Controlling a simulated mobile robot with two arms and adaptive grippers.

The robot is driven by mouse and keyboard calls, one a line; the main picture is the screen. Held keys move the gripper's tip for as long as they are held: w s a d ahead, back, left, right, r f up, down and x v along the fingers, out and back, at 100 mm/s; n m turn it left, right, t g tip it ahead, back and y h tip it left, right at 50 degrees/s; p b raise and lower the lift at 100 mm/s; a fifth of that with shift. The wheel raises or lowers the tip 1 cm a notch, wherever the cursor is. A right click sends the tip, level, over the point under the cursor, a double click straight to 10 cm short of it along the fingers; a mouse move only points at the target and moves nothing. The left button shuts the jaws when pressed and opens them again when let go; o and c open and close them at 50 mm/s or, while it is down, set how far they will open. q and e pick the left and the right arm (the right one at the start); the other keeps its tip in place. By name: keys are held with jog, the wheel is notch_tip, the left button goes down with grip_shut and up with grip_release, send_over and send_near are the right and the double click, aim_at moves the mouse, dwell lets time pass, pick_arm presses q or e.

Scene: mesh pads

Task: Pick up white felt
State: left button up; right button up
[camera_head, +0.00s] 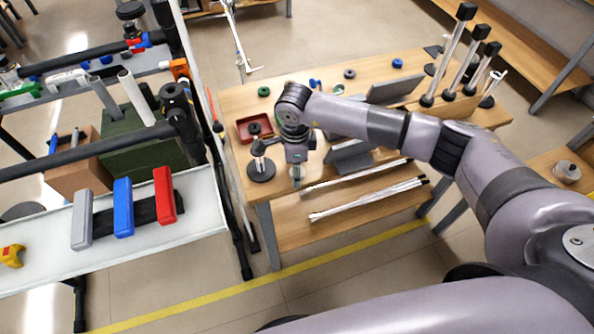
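My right arm comes in from the right and reaches over the wooden table. Its gripper (297,168) points down at the table's front left edge. A small pale round piece (297,173) shows at the gripper's tip; it may be the white felt, but it is too small to be sure. I cannot tell whether the fingers are closed on it or are just beside it. No other clear white felt shows. My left gripper is out of view.
The wooden table (240,100) holds a red tray (243,133), a dark round-based stand (261,170), several small coloured discs and grey angled panels. Upright rods (447,55) stand at its back right. A white shelf (205,205) with coloured blocks is at left.

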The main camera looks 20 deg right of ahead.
jog(key=c, duration=0.8)
